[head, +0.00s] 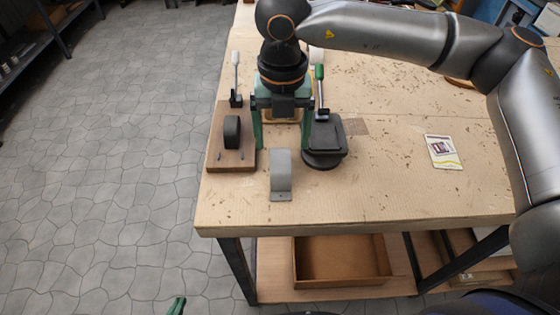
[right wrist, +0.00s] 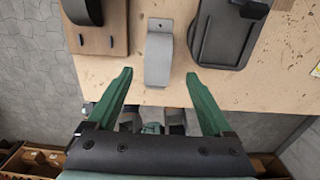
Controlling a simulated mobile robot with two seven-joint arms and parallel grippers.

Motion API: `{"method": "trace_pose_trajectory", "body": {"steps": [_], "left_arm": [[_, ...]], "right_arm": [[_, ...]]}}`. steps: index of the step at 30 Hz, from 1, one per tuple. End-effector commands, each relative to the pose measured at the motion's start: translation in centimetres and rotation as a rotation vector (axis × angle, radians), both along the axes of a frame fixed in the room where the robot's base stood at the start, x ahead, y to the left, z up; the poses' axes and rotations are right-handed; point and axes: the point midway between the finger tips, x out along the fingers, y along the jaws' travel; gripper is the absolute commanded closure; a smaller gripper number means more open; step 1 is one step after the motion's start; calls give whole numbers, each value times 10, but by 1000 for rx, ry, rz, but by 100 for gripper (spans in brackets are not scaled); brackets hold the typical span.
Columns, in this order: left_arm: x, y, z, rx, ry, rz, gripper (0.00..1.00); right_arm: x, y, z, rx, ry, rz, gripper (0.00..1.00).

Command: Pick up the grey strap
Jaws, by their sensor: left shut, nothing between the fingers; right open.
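The grey strap (head: 281,172) is a curved band with a flat holed foot, near the front edge of the workbench. It also shows in the right wrist view (right wrist: 158,55), lined up between my fingertips. My right gripper (head: 281,146) has its green fingers spread and empty. In the head view its tips are just behind the strap; I cannot tell their height above the bench. My left gripper (head: 177,305) shows only as a green tip at the bottom edge, off the bench, with its fingers together and far from the strap.
Left of the strap is a wooden block (head: 230,163) with a black band (head: 232,131). Right of it is a black clamp-like device (head: 327,140) with a green-handled lever. A printed card (head: 443,151) lies further right. Bare bench lies between. An open box (head: 341,280) sits on the lower shelf.

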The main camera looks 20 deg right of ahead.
Motion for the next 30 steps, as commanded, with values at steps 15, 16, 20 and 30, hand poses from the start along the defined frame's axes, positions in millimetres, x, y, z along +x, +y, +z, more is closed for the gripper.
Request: {"method": "trace_pose_trajectory", "body": {"steps": [15, 16, 20, 30], "left_arm": [[-1, 0, 13, 0, 2, -1, 100], [-1, 0, 13, 0, 2, 0, 100], [-1, 0, 13, 0, 2, -1, 100], [-1, 0, 13, 0, 2, -1, 100]], "right_arm": [[-4, 5, -54, 1, 1, 1, 15], [-4, 5, -55, 1, 1, 1, 15], [-4, 5, -56, 2, 0, 1, 15], [-4, 5, -55, 2, 0, 1, 46]]}}
